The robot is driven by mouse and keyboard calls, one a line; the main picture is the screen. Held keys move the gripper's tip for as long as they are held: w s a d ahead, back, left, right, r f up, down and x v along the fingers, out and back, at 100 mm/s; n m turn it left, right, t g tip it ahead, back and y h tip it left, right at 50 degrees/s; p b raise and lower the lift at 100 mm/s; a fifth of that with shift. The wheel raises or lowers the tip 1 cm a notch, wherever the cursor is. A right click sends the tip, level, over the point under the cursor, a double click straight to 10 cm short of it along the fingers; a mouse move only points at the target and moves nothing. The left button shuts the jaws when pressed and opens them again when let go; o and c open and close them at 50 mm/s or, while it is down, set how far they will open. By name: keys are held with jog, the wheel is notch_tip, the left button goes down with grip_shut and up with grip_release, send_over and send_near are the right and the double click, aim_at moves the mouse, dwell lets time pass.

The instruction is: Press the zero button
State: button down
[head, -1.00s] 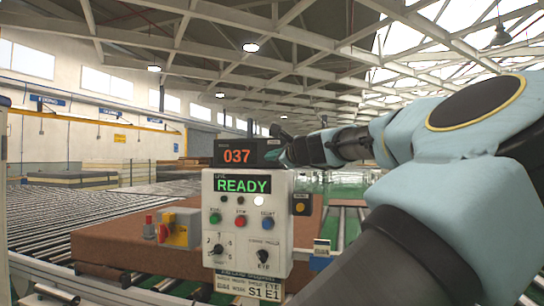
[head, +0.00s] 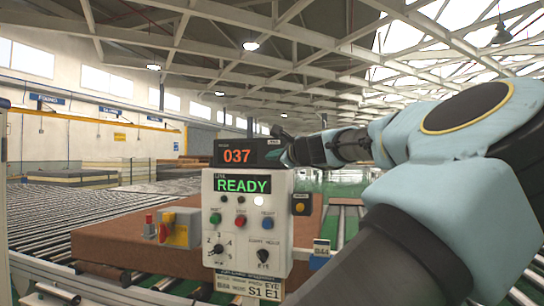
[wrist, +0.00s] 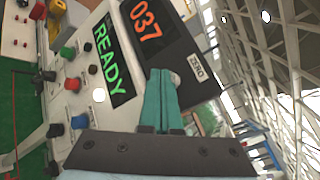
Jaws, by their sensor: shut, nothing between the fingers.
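The dark counter box (head: 222,154) stands on top of the pale control panel and shows 037 in orange. A small ZERO label (wrist: 197,68) is on its face in the wrist view, and it is tiny in the head view (head: 274,142). I cannot tell whether the tips touch.
The control panel (head: 283,200) shows READY in green, with green, red and blue buttons and two knobs below. An amber button box (head: 300,204) sits on its right side. A brown mattress block (head: 130,240) and roller conveyors (head: 40,215) lie behind.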

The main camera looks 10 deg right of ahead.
jog(key=shift+w+d, duration=0.3)
jog(key=shift+w, duration=0.25)
dwell(0.5)
jog(key=shift+s, duration=0.1)
jog(key=shift+s+a, duration=0.3)
jog(key=shift+s, duration=0.2)
jog(key=shift+s+a, duration=0.3)
jog(key=shift+s, duration=0.2)
jog(key=shift+s+b, duration=0.1)
jog(key=shift+b, duration=0.2)
jog(key=s+a, duration=0.1)
jog(key=s, duration=0.1)
jog(key=s+a+b, duration=0.1)
jog(key=s, duration=0.1)
jog(key=shift+s+a, duration=0.1)
jog(key=shift+a, duration=0.1)
dwell(0.5)
